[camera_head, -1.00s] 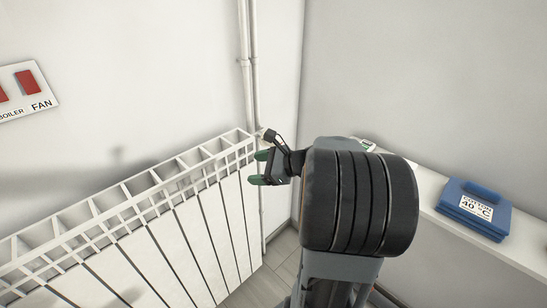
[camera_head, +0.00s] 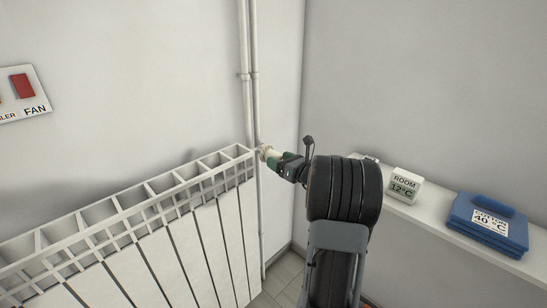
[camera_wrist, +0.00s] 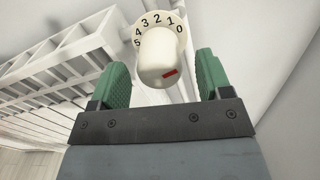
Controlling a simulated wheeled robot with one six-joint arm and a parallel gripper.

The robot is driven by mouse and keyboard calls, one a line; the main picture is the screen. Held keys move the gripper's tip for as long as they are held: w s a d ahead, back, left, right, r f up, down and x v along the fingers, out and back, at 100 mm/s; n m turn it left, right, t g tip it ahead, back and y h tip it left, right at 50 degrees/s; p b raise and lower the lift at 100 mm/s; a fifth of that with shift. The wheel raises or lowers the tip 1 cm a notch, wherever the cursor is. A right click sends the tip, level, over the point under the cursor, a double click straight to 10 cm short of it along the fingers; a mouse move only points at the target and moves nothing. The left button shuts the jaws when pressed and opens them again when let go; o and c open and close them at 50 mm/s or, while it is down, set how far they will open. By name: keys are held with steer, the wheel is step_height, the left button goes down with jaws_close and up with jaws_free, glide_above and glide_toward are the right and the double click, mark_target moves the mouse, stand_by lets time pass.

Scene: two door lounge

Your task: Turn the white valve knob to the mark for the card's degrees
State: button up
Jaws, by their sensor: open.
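The white valve knob (camera_wrist: 158,57) is in the upper middle of the wrist view, with a red mark on its front right. Behind it a white dial carries black numbers from 0 at the right to 5 at the left. The red mark lies on the side of the 0. My gripper (camera_wrist: 164,80) is open, its green fingers on either side of the knob with gaps between. In the head view the knob (camera_head: 266,151) shows small at the radiator's end, with my gripper (camera_head: 280,160) at it. A card reading "COTTON 40 °C" (camera_head: 490,222) lies on a blue folded cloth.
A white radiator (camera_head: 205,225) runs along the left wall, with vertical pipes (camera_head: 249,90) behind its end. A shelf (camera_head: 430,217) at the right holds a display reading "ROOM 12 °C" (camera_head: 404,187) and the blue cloth (camera_head: 500,243). A switch panel marked FAN (camera_head: 22,93) is at far left.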

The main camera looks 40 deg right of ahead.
mark_target(269, 153)
steer(key=shift+w+a, duration=0.2)
steer(key=shift+w, duration=0.7)
steer(key=shift+w+a, duration=0.15)
steer(key=shift+w, duration=0.7)
steer(key=shift+c, duration=0.5)
